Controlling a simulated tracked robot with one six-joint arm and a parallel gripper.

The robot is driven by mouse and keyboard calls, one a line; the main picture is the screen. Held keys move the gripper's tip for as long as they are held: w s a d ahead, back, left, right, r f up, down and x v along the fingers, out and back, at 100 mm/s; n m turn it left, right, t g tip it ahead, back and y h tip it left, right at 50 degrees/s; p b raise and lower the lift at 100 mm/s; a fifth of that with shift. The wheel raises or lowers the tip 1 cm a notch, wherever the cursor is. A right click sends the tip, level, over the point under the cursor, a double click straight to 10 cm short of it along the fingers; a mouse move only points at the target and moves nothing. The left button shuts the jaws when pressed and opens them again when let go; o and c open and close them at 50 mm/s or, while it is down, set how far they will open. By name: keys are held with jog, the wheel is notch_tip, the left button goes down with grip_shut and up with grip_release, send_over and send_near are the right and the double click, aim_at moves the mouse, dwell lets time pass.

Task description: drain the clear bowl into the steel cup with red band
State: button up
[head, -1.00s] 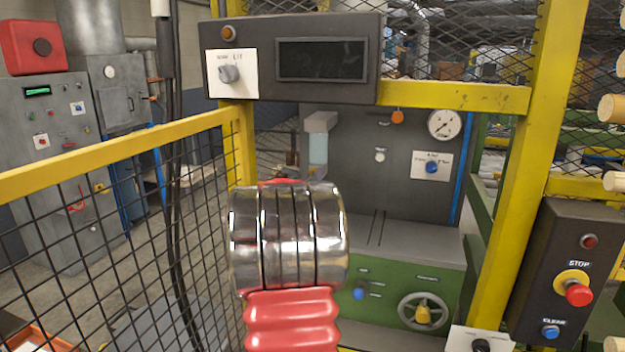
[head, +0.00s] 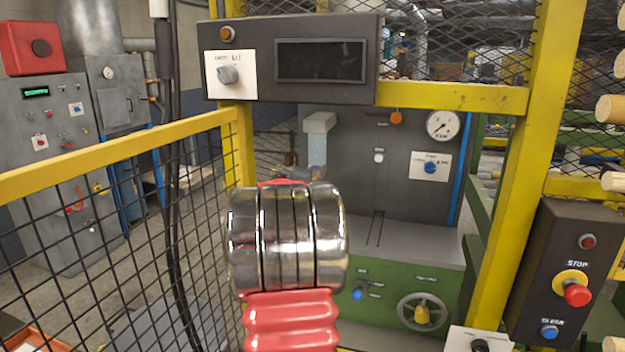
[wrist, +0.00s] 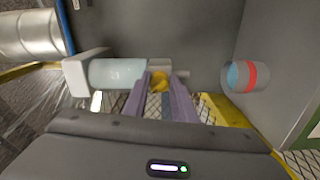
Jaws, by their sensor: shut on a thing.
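The clear bowl (wrist: 118,73) is a see-through cylinder with pale bluish contents and a white head (wrist: 80,74) at its left end in the wrist view. In the head view the bowl (head: 317,150) hangs upright under its pale head, its lower part hidden by my arm. My gripper (wrist: 160,85) is shut on a yellow drain knob (wrist: 160,79) at the bowl's right end. A short grey outlet (wrist: 181,73) extends right of the knob. The steel cup with red band (wrist: 250,76) lies further right, apart from it, its bluish face towards the outlet.
A yellow post (head: 512,170) and mesh guard (head: 110,230) flank the dark machine panel (head: 395,195). A black control box (head: 290,60) hangs above. A stop box (head: 570,270) stands at right. Below the panel are a grey ledge and a handwheel (head: 422,312).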

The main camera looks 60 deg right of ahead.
jog(key=shift+w+f+n, duration=0.1)
jog(key=shift+n, duration=0.2)
jog(key=o, duration=1)
jog(key=shift+o, duration=0.2)
jog(key=shift+a, duration=0.1)
jog(key=s+a, duration=0.2)
jog(key=a, duration=1.1)
jog(key=shift+a, duration=0.25)
jog(key=shift+s, duration=0.1)
